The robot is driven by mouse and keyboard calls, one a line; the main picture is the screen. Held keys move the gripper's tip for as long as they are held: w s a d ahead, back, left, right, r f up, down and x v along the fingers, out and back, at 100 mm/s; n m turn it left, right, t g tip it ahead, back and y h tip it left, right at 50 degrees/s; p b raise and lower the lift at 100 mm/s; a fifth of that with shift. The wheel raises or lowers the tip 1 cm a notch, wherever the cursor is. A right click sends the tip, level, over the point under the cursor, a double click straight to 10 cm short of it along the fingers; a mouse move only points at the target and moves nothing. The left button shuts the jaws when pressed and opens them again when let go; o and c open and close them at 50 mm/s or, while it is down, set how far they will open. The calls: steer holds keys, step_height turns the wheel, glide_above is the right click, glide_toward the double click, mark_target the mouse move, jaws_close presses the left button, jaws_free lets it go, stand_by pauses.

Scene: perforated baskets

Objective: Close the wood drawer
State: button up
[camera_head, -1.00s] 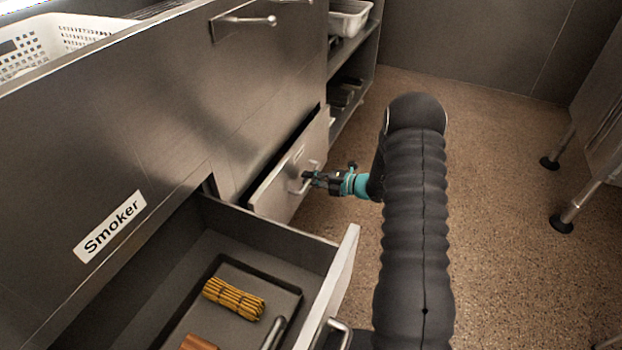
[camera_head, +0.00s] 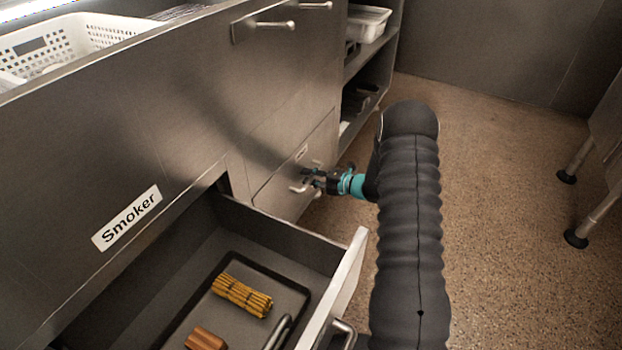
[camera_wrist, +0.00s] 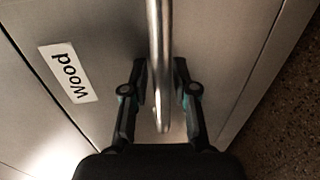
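The wood drawer (camera_head: 293,180) is beyond the front drawer in the head view, and its front looks about flush with the cabinet face. The bar handle (camera_wrist: 159,40) runs between the two fingers of my gripper (camera_wrist: 160,75). The fingers stand apart, one on each side of the bar, with a small gap, and I see no clear grip. In the head view my gripper (camera_head: 310,178) is at the handle, which it partly hides.
The front drawer (camera_head: 346,272) stands open, holding a tray (camera_head: 290,297) with a yellow stick bundle (camera_head: 242,296) and a brown piece (camera_head: 205,339). A "Smoker" label (camera_head: 127,218) is above it. Open shelves (camera_head: 372,65) lie beyond.

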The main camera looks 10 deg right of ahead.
steer(key=shift+d, duration=0.3)
steer(key=shift+s+d, duration=0.2)
steer(key=shift+s, duration=0.05)
steer(key=v, duration=1.1)
steer(key=shift+s+r, duration=0.1)
steer(key=shift+s, duration=0.05)
steer(key=shift+d, duration=0.1)
